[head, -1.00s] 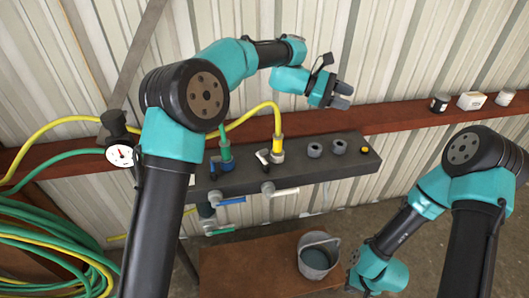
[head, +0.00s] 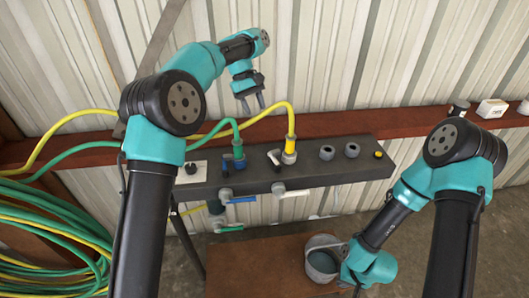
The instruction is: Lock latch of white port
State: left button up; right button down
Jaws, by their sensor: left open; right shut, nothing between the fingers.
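A dark port bar (head: 340,172) runs along the wall with several ports. A white lever (head: 294,193) hangs below that port. My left gripper (head: 253,105) is open and empty, fingers pointing down, above the bar between the two hoses and apart from both. My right arm's wrist is low at the right; its fingers do not show.
Blue lever (head: 240,200) and green lever (head: 230,229) are below the bar. Two capless grey ports (head: 339,151) and a yellow button (head: 378,154) are at right. A bucket (head: 322,262) stands on a brown bench (head: 250,270). Coiled hoses (head: 40,240) lie at left.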

aim_at(272, 155)
pick_arm(q)
jog(key=shift+d, duration=0.1)
jog(key=x, duration=1.7)
jog(key=shift+d+f, duration=0.1)
jog(key=shift+f, duration=0.1)
grip_shut()
